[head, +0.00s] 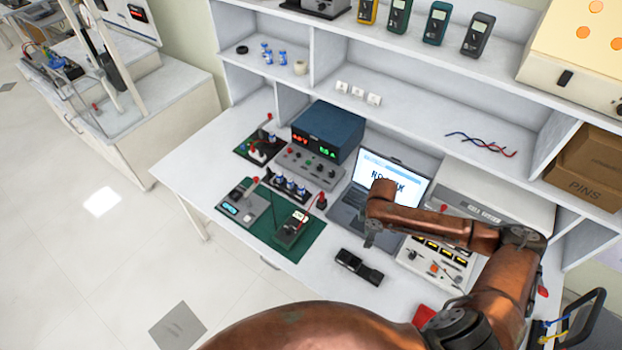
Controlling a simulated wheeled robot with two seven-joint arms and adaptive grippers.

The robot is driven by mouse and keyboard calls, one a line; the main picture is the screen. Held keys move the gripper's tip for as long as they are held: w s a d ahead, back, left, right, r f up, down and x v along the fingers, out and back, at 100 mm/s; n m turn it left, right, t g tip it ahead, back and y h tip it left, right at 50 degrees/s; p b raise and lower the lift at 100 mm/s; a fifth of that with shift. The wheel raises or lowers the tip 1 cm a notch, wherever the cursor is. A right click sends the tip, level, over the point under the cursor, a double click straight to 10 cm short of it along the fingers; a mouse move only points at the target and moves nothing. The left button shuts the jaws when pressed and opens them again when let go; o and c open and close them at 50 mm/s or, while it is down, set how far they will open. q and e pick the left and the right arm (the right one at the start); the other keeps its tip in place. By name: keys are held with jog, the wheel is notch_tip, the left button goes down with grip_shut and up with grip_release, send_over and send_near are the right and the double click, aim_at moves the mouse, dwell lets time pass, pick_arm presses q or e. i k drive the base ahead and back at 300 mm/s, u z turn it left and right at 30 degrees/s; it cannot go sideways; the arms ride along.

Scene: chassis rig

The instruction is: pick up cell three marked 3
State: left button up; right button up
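Several blue-and-white cells (290,185) stand in a row in a dark holder on the desk, behind the green mat (300,248). More small blue-and-white cylinders (266,54) stand on the upper left shelf. Their markings are too small to read, so I cannot tell which is marked 3. My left gripper is not in view.
A black two-part block (358,267) lies near the desk's front edge. A laptop (385,188), a blue power supply (328,132) and a grey knob panel (311,167) stand behind. Meters (262,206) and red-tipped leads sit on the mat.

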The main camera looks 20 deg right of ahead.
aim_at(290, 181)
jog(key=z, duration=0.05)
jog(key=i, duration=0.95)
jog(key=u, duration=0.7)
